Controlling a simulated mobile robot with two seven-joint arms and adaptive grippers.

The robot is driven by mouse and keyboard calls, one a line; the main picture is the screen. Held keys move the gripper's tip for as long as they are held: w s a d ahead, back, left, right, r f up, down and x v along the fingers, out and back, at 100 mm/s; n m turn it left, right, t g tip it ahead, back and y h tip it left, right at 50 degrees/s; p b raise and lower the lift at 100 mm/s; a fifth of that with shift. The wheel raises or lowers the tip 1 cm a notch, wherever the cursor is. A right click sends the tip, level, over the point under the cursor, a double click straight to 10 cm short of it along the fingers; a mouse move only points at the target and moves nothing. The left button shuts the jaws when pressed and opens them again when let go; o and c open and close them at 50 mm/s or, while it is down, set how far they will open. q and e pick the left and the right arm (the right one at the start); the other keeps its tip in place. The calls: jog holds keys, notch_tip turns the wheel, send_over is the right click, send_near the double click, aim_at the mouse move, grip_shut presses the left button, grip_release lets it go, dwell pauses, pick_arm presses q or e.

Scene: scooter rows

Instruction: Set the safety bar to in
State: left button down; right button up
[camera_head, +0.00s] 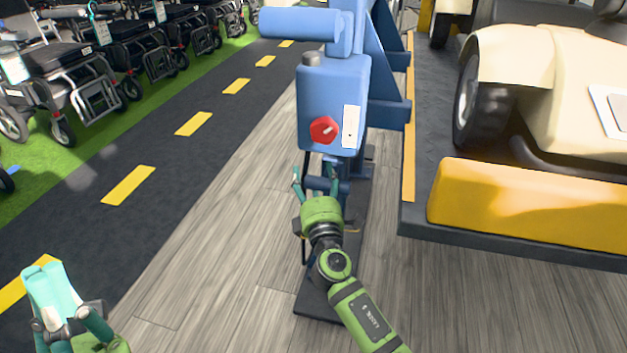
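A blue machine post (333,85) stands in the middle, with a red round knob (323,130) and a white label strip (351,127) on its front. A thick blue horizontal bar (300,23) juts left from its top. A short blue bar (327,186) shows lower down. I cannot tell for sure which is the safety bar. My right gripper (316,179) is below the knob, its fingers spread apart near the short bar; contact is unclear. My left gripper (62,300) is at the bottom left, cut by the frame, far from the post; its finger gap is unclear.
A dark platform with a yellow bumper (540,205) and a cream vehicle (545,90) stands close to the right of the post. Parked mobility scooters and wheelchairs (75,75) line the left. Wood floor (230,240) is clear left of the post.

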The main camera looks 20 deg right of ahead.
jog(key=v, duration=1.2)
jog(key=shift+a, duration=0.15)
